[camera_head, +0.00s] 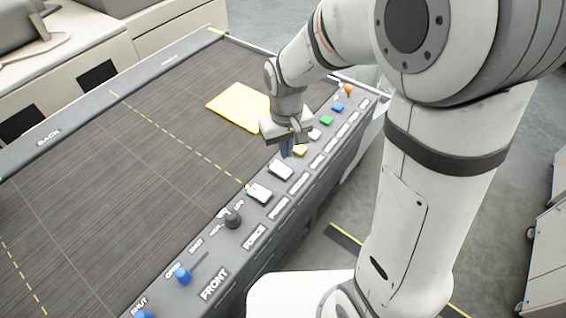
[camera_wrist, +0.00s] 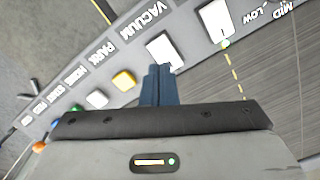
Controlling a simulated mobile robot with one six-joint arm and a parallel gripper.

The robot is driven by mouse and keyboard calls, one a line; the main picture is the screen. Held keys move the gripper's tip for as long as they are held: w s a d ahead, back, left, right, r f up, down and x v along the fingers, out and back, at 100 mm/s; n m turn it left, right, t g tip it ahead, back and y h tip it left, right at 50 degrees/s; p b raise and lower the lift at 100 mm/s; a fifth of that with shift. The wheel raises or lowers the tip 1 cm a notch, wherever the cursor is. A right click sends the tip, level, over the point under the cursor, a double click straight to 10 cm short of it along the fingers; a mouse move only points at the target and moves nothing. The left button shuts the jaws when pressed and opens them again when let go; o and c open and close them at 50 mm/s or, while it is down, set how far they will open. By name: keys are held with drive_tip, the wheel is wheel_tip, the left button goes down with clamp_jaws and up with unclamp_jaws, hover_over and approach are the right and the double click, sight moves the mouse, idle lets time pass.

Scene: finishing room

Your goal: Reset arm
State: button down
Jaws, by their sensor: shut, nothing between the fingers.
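My gripper (camera_head: 286,148) is at the end of my arm, pointing down over the control panel (camera_head: 262,222) along the front edge of the machine. Its blue fingers (camera_wrist: 158,84) are together and empty in the wrist view. The fingertips are close to a yellow button (camera_head: 300,151) and a white rocker switch (camera_head: 281,170); I cannot tell whether they touch anything. The yellow button also shows in the wrist view (camera_wrist: 124,80), left of the fingers, and the white switch (camera_wrist: 165,51) is just beyond the fingertips.
A dark bed (camera_head: 130,150) with a yellow sheet (camera_head: 236,106) lies behind the panel. The panel carries a black knob (camera_head: 232,218), a blue slider knob (camera_head: 183,274), a green button (camera_head: 327,120), a blue button (camera_head: 338,107) and an orange knob (camera_head: 347,89). Open floor (camera_head: 350,225) lies right of the panel.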

drive_tip(key=shift+r, duration=0.1)
idle(0.4)
drive_tip(key=s+d+r+m+t, duration=0.3)
drive_tip(key=s+d+r+m, duration=0.1)
drive_tip(key=s+d+r, duration=0.7)
drive_tip(key=shift+s+d+r, duration=0.4)
drive_tip(key=shift+s+d, duration=0.55)
